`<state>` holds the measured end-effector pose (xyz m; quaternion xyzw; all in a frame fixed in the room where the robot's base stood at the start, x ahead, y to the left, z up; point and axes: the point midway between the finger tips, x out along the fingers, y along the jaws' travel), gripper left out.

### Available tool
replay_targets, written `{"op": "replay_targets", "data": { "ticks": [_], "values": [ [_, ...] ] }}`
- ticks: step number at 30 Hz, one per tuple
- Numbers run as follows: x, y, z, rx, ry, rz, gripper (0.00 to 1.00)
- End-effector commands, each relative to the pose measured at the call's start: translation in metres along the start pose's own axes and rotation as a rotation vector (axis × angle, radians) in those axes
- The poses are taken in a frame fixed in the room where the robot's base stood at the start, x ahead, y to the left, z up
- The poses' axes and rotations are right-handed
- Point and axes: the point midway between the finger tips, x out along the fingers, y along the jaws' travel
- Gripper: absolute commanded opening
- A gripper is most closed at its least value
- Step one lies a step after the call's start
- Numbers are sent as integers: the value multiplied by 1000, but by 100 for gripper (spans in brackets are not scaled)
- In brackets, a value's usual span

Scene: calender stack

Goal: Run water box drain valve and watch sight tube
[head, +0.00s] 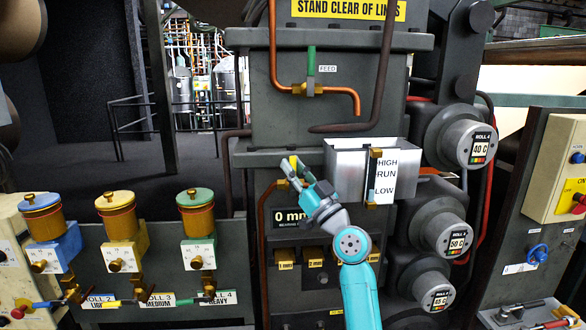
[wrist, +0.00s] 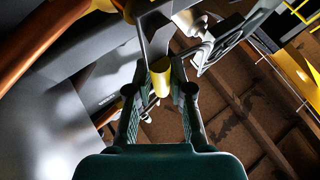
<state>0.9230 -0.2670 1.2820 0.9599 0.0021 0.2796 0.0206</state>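The water box (head: 347,162) is a shiny metal box at the centre of the head view. The sight tube (head: 374,178) is a dark upright tube with brass ends on its front, beside the HIGH, RUN, LOW plate (head: 394,176). I cannot make out a level in it. The drain valve's yellow handle (head: 293,162) is left of the box, on a copper pipe. My gripper (head: 291,170) is at this handle. In the wrist view the yellow handle (wrist: 160,76) stands between my fingers (wrist: 159,92), with small gaps seeming to show on both sides.
A green-handled FEED valve (head: 311,62) sits on a copper pipe above the box. Several roll ends (head: 470,143) project at the right. Several brass-topped pots (head: 116,216) and dials stand at the left. A 0 mm display (head: 287,217) is partly behind my arm.

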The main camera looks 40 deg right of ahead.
Motion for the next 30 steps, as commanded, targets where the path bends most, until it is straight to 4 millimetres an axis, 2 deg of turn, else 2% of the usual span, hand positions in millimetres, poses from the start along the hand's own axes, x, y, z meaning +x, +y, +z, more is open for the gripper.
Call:
{"op": "replay_targets", "data": {
  "ticks": [2,10,14,17,30],
  "values": [
    [0,0,0,-1,0,1,42],
    [0,0,0,-1,0,-1,42],
    [-6,0,0,-1,-1,0,42],
    [-18,1,0,-2,-1,1,42],
    [-98,0,0,-1,-2,2,42]
  ]
}}
